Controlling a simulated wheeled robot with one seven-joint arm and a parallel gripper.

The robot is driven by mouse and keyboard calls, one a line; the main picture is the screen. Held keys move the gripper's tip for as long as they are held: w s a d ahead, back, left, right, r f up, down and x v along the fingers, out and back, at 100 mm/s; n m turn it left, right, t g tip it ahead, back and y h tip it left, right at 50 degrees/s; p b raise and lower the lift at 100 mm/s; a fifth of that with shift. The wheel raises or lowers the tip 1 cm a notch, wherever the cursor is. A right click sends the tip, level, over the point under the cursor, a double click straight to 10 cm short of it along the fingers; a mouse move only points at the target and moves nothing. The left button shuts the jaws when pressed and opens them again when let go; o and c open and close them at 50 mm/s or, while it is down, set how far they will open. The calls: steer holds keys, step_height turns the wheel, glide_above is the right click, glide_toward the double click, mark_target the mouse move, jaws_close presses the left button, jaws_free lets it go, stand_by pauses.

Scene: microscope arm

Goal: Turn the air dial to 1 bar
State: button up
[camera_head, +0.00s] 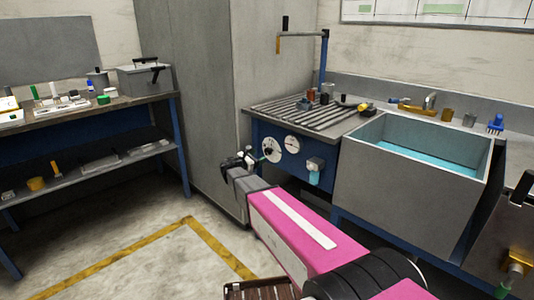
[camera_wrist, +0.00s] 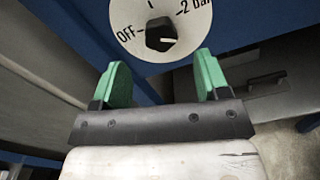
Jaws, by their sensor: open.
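The air dial is a black knob (camera_wrist: 160,35) on a round white plate (camera_wrist: 126,14). In the wrist view the plate reads "OFF" at the left and "2 bar" at the right, with a tick between them; the top is cut off. A pale mark shows on the knob's lower right side. I cannot tell for sure which setting it marks. My gripper (camera_wrist: 163,77) has green fingertips, open and empty, one to each side below the knob and apart from it. In the head view the plate (camera_head: 271,149) is on the blue panel, with my gripper (camera_head: 252,158) just left of it.
A white gauge (camera_head: 292,144) and a small fitting with a light-blue cup (camera_head: 315,171) are right of the dial. The slatted bench top (camera_head: 300,118) is above, the sink (camera_head: 410,190) at right. A tall grey cabinet (camera_head: 190,90) stands close at left.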

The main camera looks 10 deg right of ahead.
mark_target(267, 152)
steer(key=x, duration=0.7)
steer(key=c, duration=0.9)
